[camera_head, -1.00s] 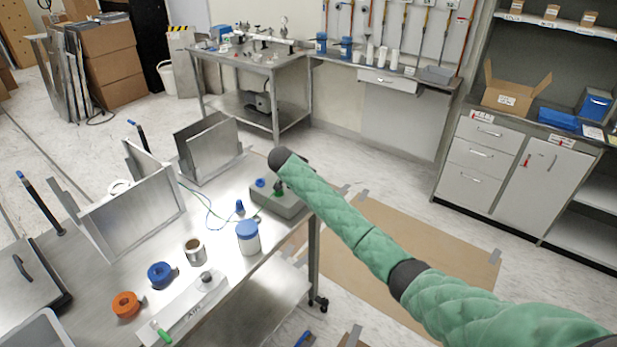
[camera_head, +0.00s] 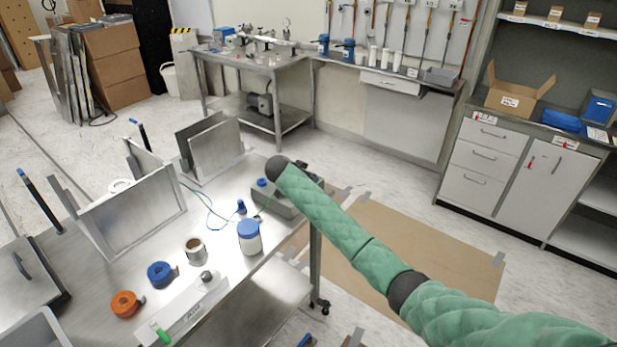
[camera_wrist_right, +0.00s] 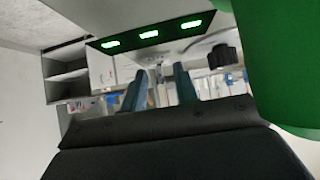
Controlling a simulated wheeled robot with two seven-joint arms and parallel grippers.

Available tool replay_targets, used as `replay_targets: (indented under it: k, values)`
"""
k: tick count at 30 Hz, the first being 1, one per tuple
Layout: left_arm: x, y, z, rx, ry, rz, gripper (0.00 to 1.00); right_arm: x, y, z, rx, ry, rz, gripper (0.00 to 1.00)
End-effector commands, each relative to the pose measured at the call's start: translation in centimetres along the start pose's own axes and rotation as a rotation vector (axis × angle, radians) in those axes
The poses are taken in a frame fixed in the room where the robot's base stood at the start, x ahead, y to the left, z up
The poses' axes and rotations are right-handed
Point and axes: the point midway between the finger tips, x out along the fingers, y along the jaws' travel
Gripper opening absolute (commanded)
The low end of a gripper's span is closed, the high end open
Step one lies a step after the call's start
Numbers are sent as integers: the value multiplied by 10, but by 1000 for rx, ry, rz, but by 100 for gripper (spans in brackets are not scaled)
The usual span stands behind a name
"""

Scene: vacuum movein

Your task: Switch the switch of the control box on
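The control box (camera_head: 272,204) is a grey box at the far right corner of the steel table, with a blue knob (camera_head: 262,183) on top. My right arm, in a green quilted sleeve, reaches across it from the lower right and covers much of its top. A black knob (camera_wrist_right: 225,56) and a row of green lights (camera_wrist_right: 149,35) lie beyond. A large smooth green shape fills the right edge. I cannot tell the switch's position. My left gripper is out of view.
The steel table (camera_head: 225,280) also holds a blue-lidded jar (camera_head: 249,238), a tape roll (camera_head: 195,249), blue (camera_head: 161,274) and orange (camera_head: 125,304) rolls, and metal racks (camera_head: 135,212). A small blue piece (camera_head: 241,207) stands near the box.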

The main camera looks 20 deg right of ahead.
Motion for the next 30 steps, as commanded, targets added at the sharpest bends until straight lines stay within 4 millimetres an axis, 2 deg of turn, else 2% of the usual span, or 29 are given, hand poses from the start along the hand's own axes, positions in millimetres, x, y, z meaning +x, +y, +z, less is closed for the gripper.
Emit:
replay_targets:
  k: [11,18,24,30]
  values:
    - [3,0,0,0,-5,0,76,-7,-1,0,2,1,-3,29]
    - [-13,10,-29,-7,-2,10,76,-37,-1,2,3,0,-4,29]
    - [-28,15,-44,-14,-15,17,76,-62,-1,1,2,1,-3,29]
    - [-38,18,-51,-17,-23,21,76,-76,-1,0,2,0,-1,29]
